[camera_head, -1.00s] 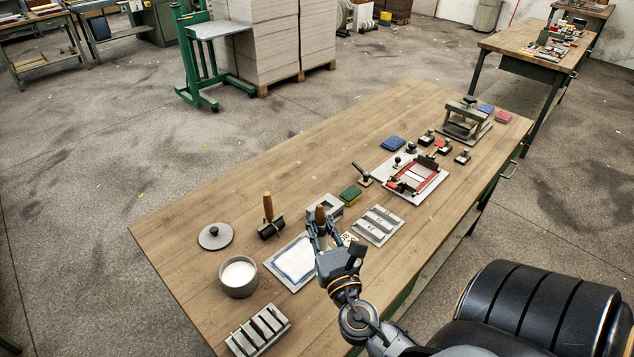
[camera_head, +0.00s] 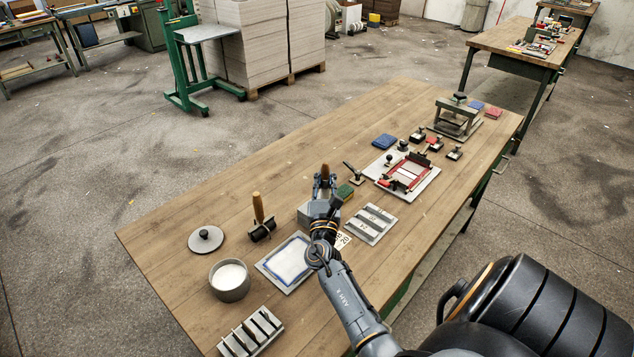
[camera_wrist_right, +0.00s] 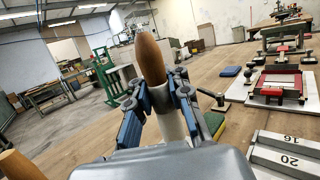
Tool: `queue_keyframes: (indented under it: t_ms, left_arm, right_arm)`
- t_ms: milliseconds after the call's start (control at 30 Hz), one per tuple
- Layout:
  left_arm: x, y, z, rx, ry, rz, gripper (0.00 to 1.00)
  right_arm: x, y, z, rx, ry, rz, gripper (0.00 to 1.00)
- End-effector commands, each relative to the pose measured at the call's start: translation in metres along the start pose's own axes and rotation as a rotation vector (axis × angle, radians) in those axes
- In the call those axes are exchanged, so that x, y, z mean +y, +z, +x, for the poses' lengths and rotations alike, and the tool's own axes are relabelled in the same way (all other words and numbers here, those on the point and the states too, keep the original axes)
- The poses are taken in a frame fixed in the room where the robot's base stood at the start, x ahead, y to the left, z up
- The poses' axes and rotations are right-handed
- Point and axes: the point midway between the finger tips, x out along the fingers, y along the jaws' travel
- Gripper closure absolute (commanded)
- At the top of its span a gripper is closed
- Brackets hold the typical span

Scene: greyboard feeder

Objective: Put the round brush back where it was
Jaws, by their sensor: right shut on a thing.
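The round brush (camera_wrist_right: 150,60) has a brown wooden handle and a pale ferrule; its handle top also shows in the head view (camera_head: 325,171). My right gripper (camera_wrist_right: 166,98) is shut on it around the pale part, with the handle pointing up. In the head view my right gripper (camera_head: 324,188) is over the table, in front of a grey block (camera_head: 303,213) that it partly hides. The brush's lower end is hidden, so I cannot tell whether it touches anything. My left gripper is not in view.
A roller with an upright wooden handle (camera_head: 258,208), a round lid (camera_head: 206,238), a white-filled pot (camera_head: 230,290) and a blue-edged pad (camera_head: 268,265) lie to the left. A green-yellow sponge (camera_head: 345,190) and a numbered slotted block (camera_head: 370,224) are close by. The table's far left is clear.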

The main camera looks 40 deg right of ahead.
Motion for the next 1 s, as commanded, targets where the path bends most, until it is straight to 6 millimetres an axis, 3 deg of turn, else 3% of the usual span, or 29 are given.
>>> queue_keyframes:
  t_ms: [33,100,367,667,1000]
  left_arm:
    - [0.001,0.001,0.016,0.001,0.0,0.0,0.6]
    - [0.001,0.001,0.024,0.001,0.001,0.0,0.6]
    - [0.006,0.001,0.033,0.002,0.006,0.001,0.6]
    - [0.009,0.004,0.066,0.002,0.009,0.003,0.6]
    - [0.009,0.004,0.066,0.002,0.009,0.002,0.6]
  right_arm:
    - [0.005,-0.015,0.001,-0.001,-0.001,0.003,1.0]
    - [0.01,-0.022,0.004,-0.002,-0.001,0.004,1.0]
    - [0.017,-0.031,0.008,-0.002,0.0,0.002,1.0]
    - [0.022,-0.068,0.003,-0.001,-0.001,0.0,1.0]
    - [0.022,-0.068,0.003,-0.002,0.0,0.001,1.0]
